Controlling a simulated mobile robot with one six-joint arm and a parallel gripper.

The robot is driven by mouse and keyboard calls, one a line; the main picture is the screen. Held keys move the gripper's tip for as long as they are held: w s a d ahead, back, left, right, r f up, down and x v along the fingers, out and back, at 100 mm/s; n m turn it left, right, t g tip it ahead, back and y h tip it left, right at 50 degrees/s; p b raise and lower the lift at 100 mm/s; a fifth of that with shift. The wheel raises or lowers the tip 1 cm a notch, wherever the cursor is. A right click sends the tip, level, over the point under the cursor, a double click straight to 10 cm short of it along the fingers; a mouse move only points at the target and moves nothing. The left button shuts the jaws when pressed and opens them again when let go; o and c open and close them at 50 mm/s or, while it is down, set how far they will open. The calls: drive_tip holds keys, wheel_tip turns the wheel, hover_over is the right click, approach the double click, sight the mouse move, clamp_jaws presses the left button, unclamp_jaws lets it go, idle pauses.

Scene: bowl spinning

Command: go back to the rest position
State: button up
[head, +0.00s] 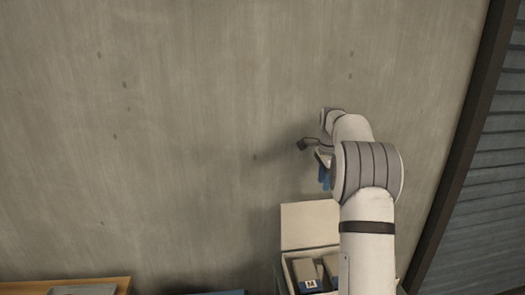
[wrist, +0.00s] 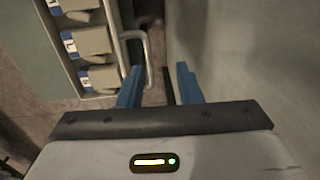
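My gripper (head: 324,178) hangs in front of the concrete wall in the head view, above an open pale box, with its blue fingers pointing down. Part of it is hidden behind my arm. In the wrist view, my gripper (wrist: 159,72) has its two blue fingers apart, with nothing between them. No bowl shows in either view.
The pale box (head: 310,222), lid up, holds several grey-beige labelled items (head: 306,272). These items also show in the wrist view (wrist: 88,42), beside a metal handle (wrist: 148,45). A wooden surface (head: 125,284) is at lower left. The wall (head: 160,120) stands behind.

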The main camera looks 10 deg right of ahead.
drive_tip(key=s+a+r+n+t+b, duration=0.1)
drive_tip(key=s+a+r+n, duration=0.2)
drive_tip(key=s+a+n, duration=0.5)
drive_tip(key=s+a+r+n+b, duration=0.1)
drive_tip(key=s+a+r+n, duration=0.1)
drive_tip(key=s+a, duration=0.65)
drive_tip(key=s+a+f+n, duration=0.2)
drive_tip(key=s+f+n, duration=0.2)
drive_tip(key=s, duration=0.7)
drive_tip(key=s+a+f+n+t+b, duration=0.1)
drive_tip(key=s+f+n, duration=0.3)
drive_tip(key=s, duration=0.6)
drive_tip(key=shift+s+a+n+t, duration=0.3)
drive_tip(key=shift+s+a+n, duration=0.1)
drive_tip(key=shift+a, duration=0.05)
